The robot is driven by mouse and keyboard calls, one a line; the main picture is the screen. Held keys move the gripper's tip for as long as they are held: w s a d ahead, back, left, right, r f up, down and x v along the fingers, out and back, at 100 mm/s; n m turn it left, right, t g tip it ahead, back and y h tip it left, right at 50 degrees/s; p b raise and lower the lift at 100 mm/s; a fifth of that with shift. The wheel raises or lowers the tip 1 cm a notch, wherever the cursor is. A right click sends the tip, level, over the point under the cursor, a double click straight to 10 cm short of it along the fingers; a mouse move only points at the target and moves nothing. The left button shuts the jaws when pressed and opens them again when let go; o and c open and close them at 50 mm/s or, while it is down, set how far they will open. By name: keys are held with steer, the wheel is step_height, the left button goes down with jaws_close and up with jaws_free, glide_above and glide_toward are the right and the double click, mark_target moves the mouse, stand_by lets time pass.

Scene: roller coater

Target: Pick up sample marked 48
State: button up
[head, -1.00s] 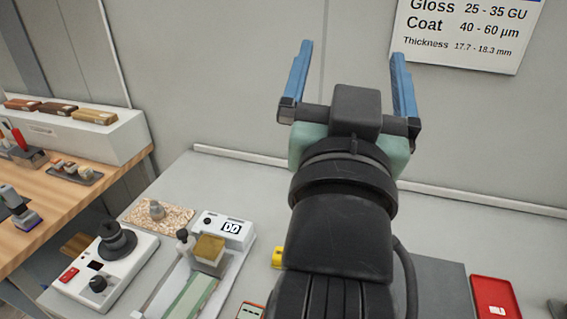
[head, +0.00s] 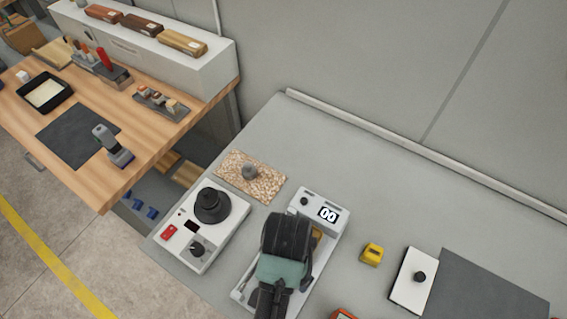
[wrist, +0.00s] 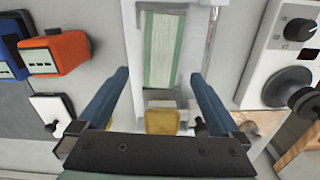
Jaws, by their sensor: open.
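No mark 48 is legible in either view, so I cannot tell which thing is that sample. My gripper (wrist: 158,76) is open and empty in the wrist view, with its blue fingers pointing over a white device holding a pale green strip (wrist: 160,50). A tan block (wrist: 161,121) sits at the strip's near end, between the fingers and apart from them. In the head view my arm covers much of this device, whose display (head: 327,214) seems to read 00; the fingertips are hidden there.
A white dial unit (head: 198,232), a speckled mat (head: 250,178), a yellow tool (head: 372,254) and a white plate with a black knob (head: 412,280) surround the device. A wooden bench (head: 150,150) holds a white shelf (head: 200,70) with several coloured blocks. The table's rear is clear.

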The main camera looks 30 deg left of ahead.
step_height(320, 180, down, 2)
steer(key=shift+a+f, duration=0.1)
steer(key=shift+f, duration=0.15)
steer(key=f, duration=0.1)
steer(key=f+p, duration=0.1)
steer(key=f, duration=0.2)
steer(key=shift+s+a, duration=0.1)
steer(key=shift+s, duration=0.15)
steer(key=shift+f, duration=0.55)
steer(key=c, duration=1.3)
steer(key=shift+c, duration=0.2)
